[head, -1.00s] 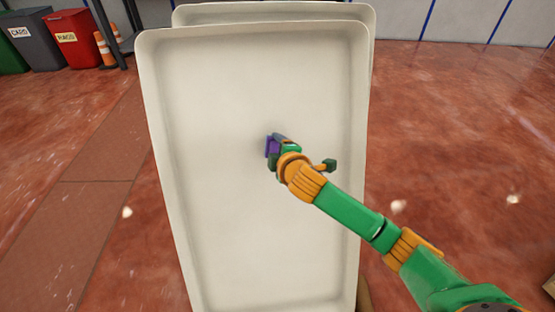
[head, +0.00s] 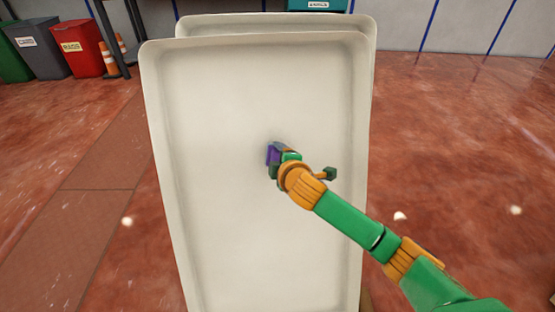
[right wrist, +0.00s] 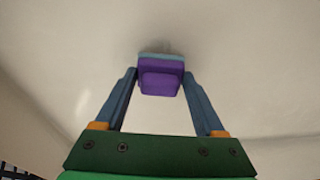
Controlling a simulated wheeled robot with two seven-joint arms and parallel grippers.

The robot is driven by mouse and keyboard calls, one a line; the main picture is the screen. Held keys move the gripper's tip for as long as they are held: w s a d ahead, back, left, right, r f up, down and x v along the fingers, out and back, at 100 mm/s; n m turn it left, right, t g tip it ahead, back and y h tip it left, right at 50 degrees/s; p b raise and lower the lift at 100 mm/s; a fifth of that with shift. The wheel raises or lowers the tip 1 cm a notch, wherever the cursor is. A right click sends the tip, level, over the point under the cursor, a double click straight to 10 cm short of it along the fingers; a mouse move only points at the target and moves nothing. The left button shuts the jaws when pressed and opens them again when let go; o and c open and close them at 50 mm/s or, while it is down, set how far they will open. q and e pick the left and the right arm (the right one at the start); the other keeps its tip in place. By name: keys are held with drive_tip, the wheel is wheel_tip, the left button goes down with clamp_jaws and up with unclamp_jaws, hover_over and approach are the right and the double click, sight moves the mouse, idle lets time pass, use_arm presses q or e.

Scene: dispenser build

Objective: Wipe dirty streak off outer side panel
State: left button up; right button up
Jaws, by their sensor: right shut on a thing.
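The pale side panel (head: 220,230) stands upright in front of me, with a raised rim around a flat recessed face. My right gripper (head: 275,156) is shut on a purple sponge (head: 272,154) near the middle of this face. In the right wrist view the sponge (right wrist: 159,80) sits between both fingers, its teal far layer against or very close to the panel. A faint grey mark (right wrist: 166,46) shows just beyond the sponge; I cannot tell whether it is streak or shadow. No clear streak shows in the head view. My left gripper is not in view.
A second pale panel edge (head: 290,22) shows behind the first. A red rags bin (head: 79,48), a grey bin (head: 36,48) and orange cones (head: 109,62) stand at the back left. A teal bin (head: 317,5) is at the back. The floor right of the panel is open.

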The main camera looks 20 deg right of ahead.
drive_tip(key=shift+w+f, duration=0.25)
drive_tip(key=shift+w, duration=0.1)
drive_tip(key=shift+d+r, duration=0.1)
drive_tip(key=shift+d, duration=0.1)
drive_tip(key=d+p, duration=0.1)
drive_tip(key=d, duration=0.1)
drive_tip(key=d+p, duration=0.1)
drive_tip(key=shift+s+d+p, duration=0.35)
drive_tip(key=shift+p, duration=0.05)
drive_tip(key=shift+a, duration=0.2)
drive_tip(key=shift+w+a, duration=0.2)
drive_tip(key=shift+a, duration=0.7)
drive_tip(key=shift+w+a, duration=0.2)
drive_tip(key=shift+a, duration=0.7)
